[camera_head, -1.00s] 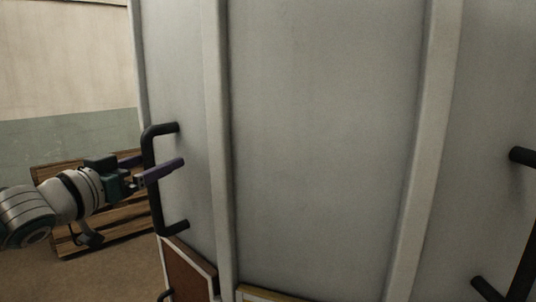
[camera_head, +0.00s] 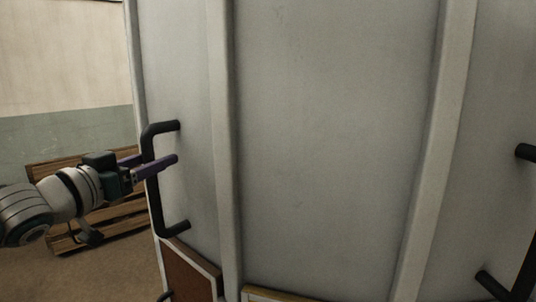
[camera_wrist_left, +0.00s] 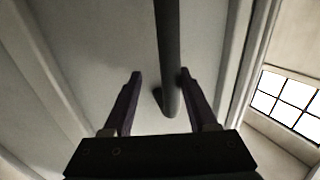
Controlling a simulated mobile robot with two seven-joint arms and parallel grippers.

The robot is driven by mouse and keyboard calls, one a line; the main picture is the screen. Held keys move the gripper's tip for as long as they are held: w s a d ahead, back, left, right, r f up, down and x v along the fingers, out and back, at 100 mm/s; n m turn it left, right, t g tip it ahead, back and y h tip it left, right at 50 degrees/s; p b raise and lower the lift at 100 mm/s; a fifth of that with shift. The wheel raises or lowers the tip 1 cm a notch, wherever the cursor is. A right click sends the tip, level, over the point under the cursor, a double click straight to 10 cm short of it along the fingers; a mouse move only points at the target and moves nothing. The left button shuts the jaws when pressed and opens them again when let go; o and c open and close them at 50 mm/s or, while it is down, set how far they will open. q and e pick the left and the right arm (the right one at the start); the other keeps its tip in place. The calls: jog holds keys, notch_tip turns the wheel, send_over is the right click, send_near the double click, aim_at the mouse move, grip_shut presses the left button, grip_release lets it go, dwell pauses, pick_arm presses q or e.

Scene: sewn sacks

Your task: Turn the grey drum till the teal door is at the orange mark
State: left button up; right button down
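The grey drum (camera_head: 320,130) fills most of the head view, with pale upright ribs. A black bar handle (camera_head: 156,200) stands upright on its left side. My left gripper (camera_head: 158,159) is at this handle, its purple fingers on either side of the bar. In the left wrist view, the fingers of the left gripper (camera_wrist_left: 161,76) are apart and the handle (camera_wrist_left: 168,50) passes between them, closer to the right finger. A second black handle (camera_head: 527,240) is at the right edge. The teal door and the orange mark are not in view. My right gripper is not in view.
A brown panel with a pale frame (camera_head: 190,275) is low on the drum below the left handle. A slatted wooden pallet-like thing (camera_head: 120,215) stands behind my left arm. A window (camera_wrist_left: 290,98) shows in the left wrist view. Some floor is open at the lower left.

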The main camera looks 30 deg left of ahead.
pick_arm(q)
jog(key=s+d+b, duration=0.1)
jog(key=s+b, duration=0.1)
jog(key=s, duration=0.8)
jog(key=shift+d, duration=0.2)
dwell(0.3)
